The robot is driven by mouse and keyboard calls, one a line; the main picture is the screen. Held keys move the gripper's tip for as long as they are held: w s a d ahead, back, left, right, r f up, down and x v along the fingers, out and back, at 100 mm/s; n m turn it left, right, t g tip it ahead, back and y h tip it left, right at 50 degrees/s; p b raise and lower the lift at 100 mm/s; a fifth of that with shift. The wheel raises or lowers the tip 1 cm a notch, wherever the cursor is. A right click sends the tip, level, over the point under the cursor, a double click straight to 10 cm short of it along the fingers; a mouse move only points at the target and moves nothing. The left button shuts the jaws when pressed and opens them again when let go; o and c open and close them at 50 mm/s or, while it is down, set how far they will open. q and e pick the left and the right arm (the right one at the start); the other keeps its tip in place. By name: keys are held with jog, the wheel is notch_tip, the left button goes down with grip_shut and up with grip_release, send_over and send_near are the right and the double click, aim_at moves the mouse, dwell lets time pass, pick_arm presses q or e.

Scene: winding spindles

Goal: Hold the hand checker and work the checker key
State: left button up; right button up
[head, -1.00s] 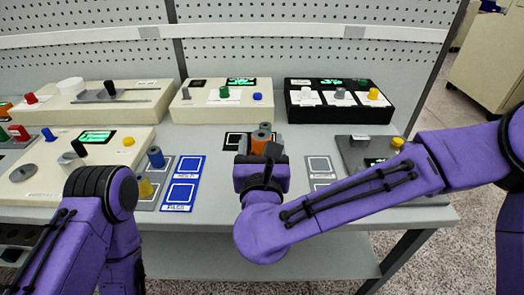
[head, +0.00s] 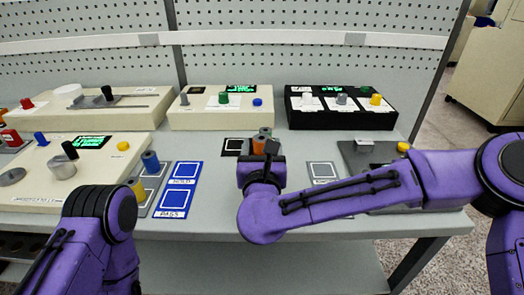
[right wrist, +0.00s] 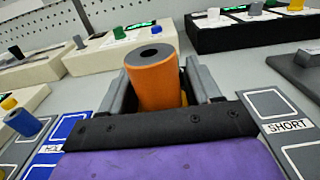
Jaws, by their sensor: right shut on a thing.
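My right gripper (head: 262,160) is shut on an orange spindle (head: 259,145) with a grey, holed top, above the front middle of the bench. The orange spindle (right wrist: 155,82) stands nearly upright between the two grey fingers in the right wrist view. A dark grey low device (head: 352,153) with a yellow knob (head: 403,147) lies right of the gripper, partly hidden by my right arm. No label I can read marks the hand checker or its key. My left arm shows at lower left, but its gripper is out of view.
A blue HOLD and PASS mat (head: 201,184) lies left of the gripper, and a grey SHORT mat (head: 311,168) lies right. A cream device (head: 40,190) with a lit screen stands front left. A black box (head: 392,120) and cream boxes (head: 190,123) line the back.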

pick_arm(q)
jog(key=shift+f+b, duration=0.6)
dwell(0.7)
dwell(0.4)
grip_shut()
dwell(1.6)
